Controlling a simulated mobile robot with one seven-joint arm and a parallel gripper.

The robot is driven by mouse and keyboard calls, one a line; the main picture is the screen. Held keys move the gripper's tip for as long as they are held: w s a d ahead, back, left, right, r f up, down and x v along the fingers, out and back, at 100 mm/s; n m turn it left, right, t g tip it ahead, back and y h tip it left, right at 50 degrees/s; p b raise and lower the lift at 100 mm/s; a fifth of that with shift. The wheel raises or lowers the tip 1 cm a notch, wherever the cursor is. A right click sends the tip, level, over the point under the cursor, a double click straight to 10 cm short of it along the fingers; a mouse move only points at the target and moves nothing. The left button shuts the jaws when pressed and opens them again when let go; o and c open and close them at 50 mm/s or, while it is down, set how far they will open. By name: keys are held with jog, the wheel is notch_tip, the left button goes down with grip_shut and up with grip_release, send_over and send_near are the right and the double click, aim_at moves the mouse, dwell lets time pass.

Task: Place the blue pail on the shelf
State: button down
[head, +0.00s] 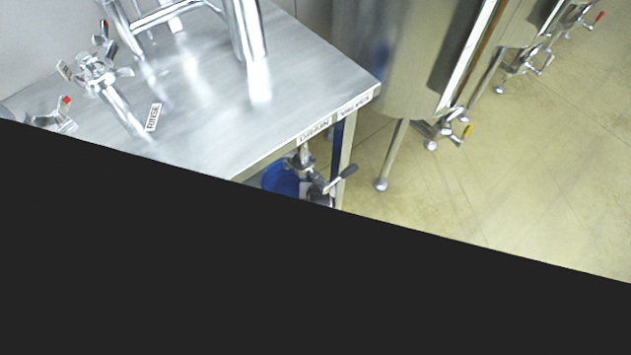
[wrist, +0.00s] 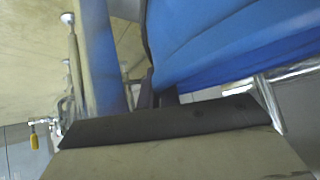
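The blue pail (head: 280,178) shows in part under the steel table in the head view, behind the front edge and a drain valve. In the wrist view a large blue surface of the pail (wrist: 235,45) fills the upper right, very close to my gripper. The dark fingers of my gripper (wrist: 158,96) lie right by the pail's near edge. I cannot tell whether they touch or grip it. In the head view my gripper cannot be made out clearly. No shelf can be clearly identified.
The steel table (head: 215,100) bears pipes and clamp fittings. A steel tank (head: 400,60) on legs stands to the right. Open floor (head: 530,180) lies beyond. Black covers the lower head view.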

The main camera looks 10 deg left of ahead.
jog(key=shift+f, duration=0.45)
jog(key=shift+r, duration=0.2)
jog(key=c, duration=2.1)
grip_release()
jog(key=shift+f, duration=0.25)
jog(key=o, duration=0.5)
jog(key=shift+r, duration=0.1)
